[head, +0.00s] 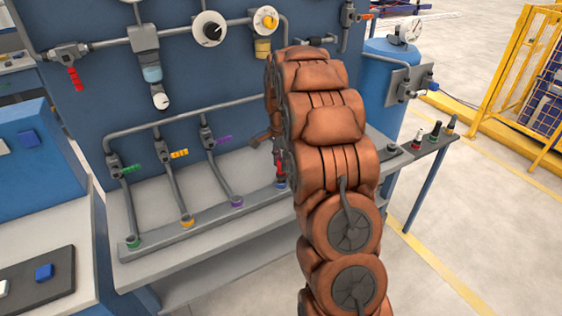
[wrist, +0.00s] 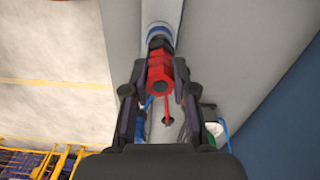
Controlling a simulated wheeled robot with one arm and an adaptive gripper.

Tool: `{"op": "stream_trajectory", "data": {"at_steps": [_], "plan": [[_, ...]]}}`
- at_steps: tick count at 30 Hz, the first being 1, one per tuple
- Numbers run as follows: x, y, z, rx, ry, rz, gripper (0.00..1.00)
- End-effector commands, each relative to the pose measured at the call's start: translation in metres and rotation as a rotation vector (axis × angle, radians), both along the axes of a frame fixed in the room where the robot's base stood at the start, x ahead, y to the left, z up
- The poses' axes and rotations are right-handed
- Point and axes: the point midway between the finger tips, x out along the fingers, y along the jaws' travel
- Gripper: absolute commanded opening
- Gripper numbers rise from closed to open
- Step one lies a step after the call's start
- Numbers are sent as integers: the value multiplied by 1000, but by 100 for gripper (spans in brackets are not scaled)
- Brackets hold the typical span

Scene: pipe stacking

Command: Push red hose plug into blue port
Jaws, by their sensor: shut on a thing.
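The red hose plug (wrist: 160,72) is between the two dark fingers of my gripper (wrist: 159,78) in the wrist view, and my gripper is shut on it. A dark section lies beyond the red part, then the blue port (wrist: 157,29) in line with it. I cannot tell how deep the plug sits in the port. In the head view the red plug (head: 278,168) shows just above the blue port (head: 281,184), beside my arm. My arm hides most of my gripper there.
The bench rail (head: 195,228) also carries green (head: 134,242), orange (head: 187,220) and purple (head: 237,202) ports with grey hoses. A blue panel with gauges (head: 208,27) stands behind. A blue tank (head: 388,80) and a small side shelf (head: 428,148) with several plugs stand at right.

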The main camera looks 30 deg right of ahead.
Motion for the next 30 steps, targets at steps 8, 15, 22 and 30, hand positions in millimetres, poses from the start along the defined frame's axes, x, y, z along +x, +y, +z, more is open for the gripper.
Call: {"op": "stream_trajectory", "data": {"at_steps": [8,15,22,30], "plan": [[0,0,-5,0,0,0,0],[0,0,-10,0,0,0,0],[0,0,-15,0,1,0,0],[0,0,-19,0,1,0,0]]}}
